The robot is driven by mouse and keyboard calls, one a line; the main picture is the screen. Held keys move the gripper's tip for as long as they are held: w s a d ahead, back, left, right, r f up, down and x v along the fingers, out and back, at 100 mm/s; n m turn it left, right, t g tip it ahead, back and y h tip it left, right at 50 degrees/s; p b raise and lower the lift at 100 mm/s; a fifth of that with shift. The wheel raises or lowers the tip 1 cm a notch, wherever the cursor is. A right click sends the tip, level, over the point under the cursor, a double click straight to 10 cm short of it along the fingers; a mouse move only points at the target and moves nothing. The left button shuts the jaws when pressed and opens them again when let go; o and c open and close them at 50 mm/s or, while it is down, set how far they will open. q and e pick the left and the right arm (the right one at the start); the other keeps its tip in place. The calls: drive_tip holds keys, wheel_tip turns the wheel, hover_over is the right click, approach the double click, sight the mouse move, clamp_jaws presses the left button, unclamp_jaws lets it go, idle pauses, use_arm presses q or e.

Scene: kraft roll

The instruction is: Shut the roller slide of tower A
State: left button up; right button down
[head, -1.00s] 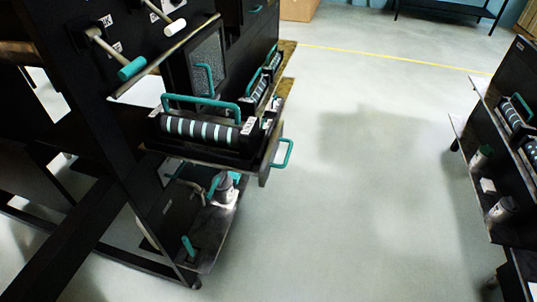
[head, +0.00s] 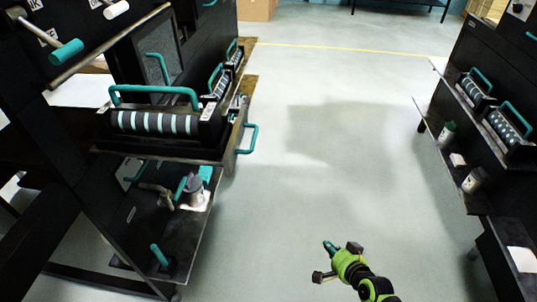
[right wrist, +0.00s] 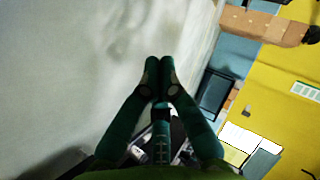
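A black tower (head: 98,165) stands at the left in the head view. Its roller slide (head: 165,154) sticks out toward the aisle and carries a roller with black and pale stripes (head: 152,123). A teal bar (head: 155,90) arches over the roller, and a teal handle (head: 249,139) is at the slide's right end. A small label by the roller is too small to read, so I cannot confirm the tower's letter. My right gripper (head: 336,262) is low over the floor, right of the slide and clear of it. In the right wrist view its fingertips (right wrist: 161,75) meet, with nothing between them.
A lower shelf (head: 185,225) with a grey canister (head: 194,190) juts out below the slide. Further striped rollers (head: 217,82) sit behind. Another black tower (head: 490,105) with rollers and shelves stands at the right. The pale floor (head: 330,170) between the towers is clear.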

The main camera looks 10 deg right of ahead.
use_arm(q)
wheel_tip(320, 180, down, 6)
drive_tip(key=b, duration=0.4)
use_arm(e)
drive_tip(key=w+a+r+m+t+y, duration=0.2)
drive_tip(key=a+r, duration=0.1)
drive_tip(key=r, duration=0.7)
drive_tip(key=w+a+r+m+t+y, duration=0.1)
drive_tip(key=a+r+t+y, duration=0.15)
drive_tip(key=r, duration=0.75)
drive_tip(key=w+a+r+m+t+y, duration=0.2)
drive_tip(key=r+y, duration=0.1)
drive_tip(key=r, duration=0.7)
use_arm(q)
drive_tip(key=r+p, duration=0.2)
drive_tip(key=r, duration=0.1)
drive_tip(key=r+p, duration=0.1)
drive_tip(key=shift+a+r+p, duration=0.2)
drive_tip(key=shift+a+p, duration=0.05)
drive_tip(key=shift+p, duration=0.1)
use_arm(e)
drive_tip(key=w+a+r, duration=0.1)
drive_tip(key=w+a, duration=0.8)
drive_tip(key=shift+r, duration=0.35)
drive_tip(key=shift+w+g, duration=0.1)
drive_tip(key=shift+g, duration=0.15)
